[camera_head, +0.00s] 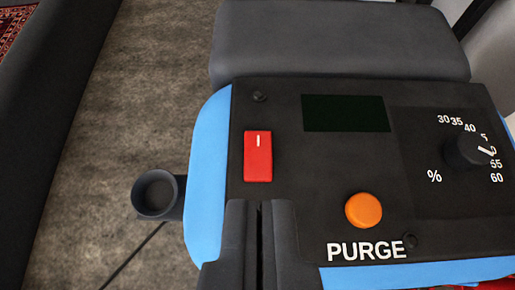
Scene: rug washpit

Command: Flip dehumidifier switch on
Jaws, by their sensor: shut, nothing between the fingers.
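The dehumidifier (207,165) has blue sides and a dark control panel on top. Its red rocker switch (258,165) sits on the left of the panel, with a white line mark near its upper end. I cannot tell from this view which way the switch is tipped. My gripper (260,205) is shut and empty. Its dark fingertips are just below the switch in the picture. Whether they touch the panel is not clear.
An orange PURGE button (363,210) is right of my fingers. A dark display (346,113) and a humidity dial (467,151) are farther right. A round dark cup-like port (155,193) juts out at the left. Bare floor (150,90) lies left of the machine.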

